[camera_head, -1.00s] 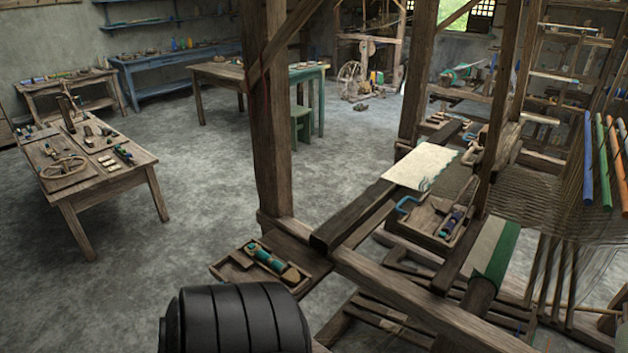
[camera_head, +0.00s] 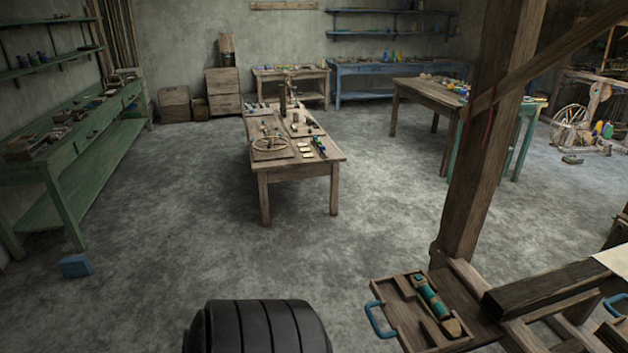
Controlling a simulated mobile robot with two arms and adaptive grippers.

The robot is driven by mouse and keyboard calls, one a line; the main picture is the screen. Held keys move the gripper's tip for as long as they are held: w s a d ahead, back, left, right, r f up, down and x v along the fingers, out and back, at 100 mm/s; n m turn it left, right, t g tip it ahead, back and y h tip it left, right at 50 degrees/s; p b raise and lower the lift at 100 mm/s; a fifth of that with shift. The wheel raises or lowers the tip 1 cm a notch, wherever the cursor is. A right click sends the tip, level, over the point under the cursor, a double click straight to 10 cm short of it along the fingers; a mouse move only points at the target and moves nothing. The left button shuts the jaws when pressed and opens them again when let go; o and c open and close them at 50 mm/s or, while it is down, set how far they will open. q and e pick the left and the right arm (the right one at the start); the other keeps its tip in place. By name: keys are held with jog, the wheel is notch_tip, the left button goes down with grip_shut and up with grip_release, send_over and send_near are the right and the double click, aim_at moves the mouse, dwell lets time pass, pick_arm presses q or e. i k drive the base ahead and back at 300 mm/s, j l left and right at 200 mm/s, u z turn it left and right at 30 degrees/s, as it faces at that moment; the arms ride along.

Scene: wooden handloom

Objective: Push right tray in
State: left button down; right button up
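A wooden tray (camera_head: 383,292) with a blue handle (camera_head: 380,320) on its left side juts out from the loom frame at the lower right. A teal-and-wood tool (camera_head: 433,298) lies in it. At the right edge, a second blue handle (camera_head: 615,304) shows beside a second tray that is mostly cut off by the picture edge. I cannot tell from this view which of the two the task calls the right tray. Neither of my grippers is in view.
A thick loom post (camera_head: 487,140) rises behind the nearer tray, and a dark beam (camera_head: 545,288) runs right of it. A wooden worktable (camera_head: 300,174) stands mid-room, a green bench (camera_head: 75,175) at left, a small blue box (camera_head: 76,266) on the floor. The grey floor between is open.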

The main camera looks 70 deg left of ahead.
aim_at(416, 332)
jog(key=u, duration=1.7)
